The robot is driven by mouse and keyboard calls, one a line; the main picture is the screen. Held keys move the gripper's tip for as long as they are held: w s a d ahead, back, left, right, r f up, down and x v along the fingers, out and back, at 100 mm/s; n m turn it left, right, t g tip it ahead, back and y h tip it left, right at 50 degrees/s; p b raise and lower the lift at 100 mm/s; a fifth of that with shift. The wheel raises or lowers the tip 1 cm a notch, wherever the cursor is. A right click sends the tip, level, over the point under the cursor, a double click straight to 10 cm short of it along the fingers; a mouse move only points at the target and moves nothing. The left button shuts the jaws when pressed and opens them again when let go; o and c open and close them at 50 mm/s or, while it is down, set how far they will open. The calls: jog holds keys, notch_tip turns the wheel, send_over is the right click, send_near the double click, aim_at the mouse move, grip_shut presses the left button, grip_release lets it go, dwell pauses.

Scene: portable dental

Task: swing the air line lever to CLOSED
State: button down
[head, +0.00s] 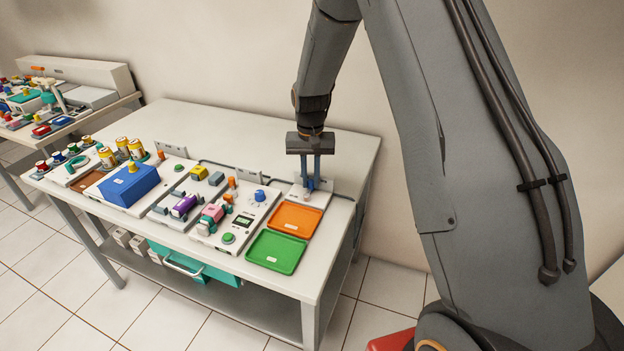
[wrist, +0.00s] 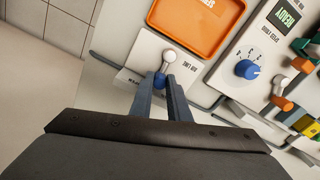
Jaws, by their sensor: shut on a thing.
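The air line lever (wrist: 169,57) is on a small white plate (wrist: 133,60) in the wrist view. It has a pale round pivot and a blue handle (wrist: 159,80) pointing down and slightly left in the picture. My gripper (wrist: 165,84) is shut on the handle, one finger on each side. Small print on the plate is upside down and partly hidden by the fingers. In the head view my gripper (head: 310,184) reaches straight down to the plate (head: 296,195) at the bench's back right, hiding most of the lever.
An orange tray (head: 297,218) and a green tray (head: 275,252) lie in front of the plate. To the left are a panel with a blue dial (head: 259,195), coloured parts and a blue box (head: 128,186). The bench's right end (head: 339,225) is bare.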

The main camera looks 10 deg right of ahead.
dwell(0.4)
jog(key=c, duration=1.7)
grip_release()
jog(key=shift+a, duration=0.1)
jog(key=shift+o, duration=0.2)
